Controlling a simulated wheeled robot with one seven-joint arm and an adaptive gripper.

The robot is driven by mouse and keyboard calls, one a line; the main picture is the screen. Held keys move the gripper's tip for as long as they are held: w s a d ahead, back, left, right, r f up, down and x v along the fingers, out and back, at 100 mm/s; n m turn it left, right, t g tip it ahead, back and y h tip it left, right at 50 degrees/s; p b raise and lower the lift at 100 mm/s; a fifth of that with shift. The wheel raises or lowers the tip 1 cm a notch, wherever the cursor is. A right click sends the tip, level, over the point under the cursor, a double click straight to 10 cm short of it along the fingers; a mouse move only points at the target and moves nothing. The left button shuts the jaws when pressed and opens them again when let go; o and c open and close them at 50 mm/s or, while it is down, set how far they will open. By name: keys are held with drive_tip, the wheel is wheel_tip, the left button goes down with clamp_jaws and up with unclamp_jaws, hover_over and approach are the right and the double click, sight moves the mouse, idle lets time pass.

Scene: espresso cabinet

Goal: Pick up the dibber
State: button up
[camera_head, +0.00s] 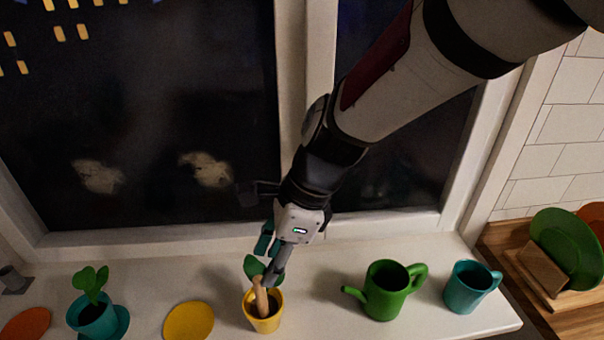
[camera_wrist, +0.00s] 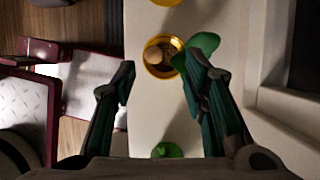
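The dibber (camera_head: 261,297) is a light wooden stick with a rounded top. It stands in a small yellow pot (camera_head: 265,323), leaning slightly, with a green-leaved plant beside it. In the wrist view the dibber (camera_wrist: 152,54) is seen nearly end-on inside the pot's rim (camera_wrist: 147,65). My gripper (camera_head: 269,262) is just above the pot, pointing down, and its near finger overlaps the leaves in the head view. In the wrist view my gripper (camera_wrist: 160,75) is open, with the fingers apart and nothing between the pads. Whether a finger touches the leaves I cannot tell.
On the white sill, a green watering can (camera_head: 385,292) and a teal mug (camera_head: 468,287) stand to the right. A yellow saucer (camera_head: 189,322) and a teal potted plant (camera_head: 94,316) are to the left. The window frame (camera_head: 225,243) rises close behind.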

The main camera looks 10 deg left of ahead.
sight(260, 278)
drive_tip(key=shift+s+x, duration=0.2)
drive_tip(key=shift+x, duration=1.1)
drive_tip(key=shift+s+x, duration=0.25)
drive_tip(key=shift+x, duration=1.1)
drive_tip(key=shift+w+a+r, duration=0.1)
drive_tip(key=shift+r, duration=0.05)
clamp_jaws()
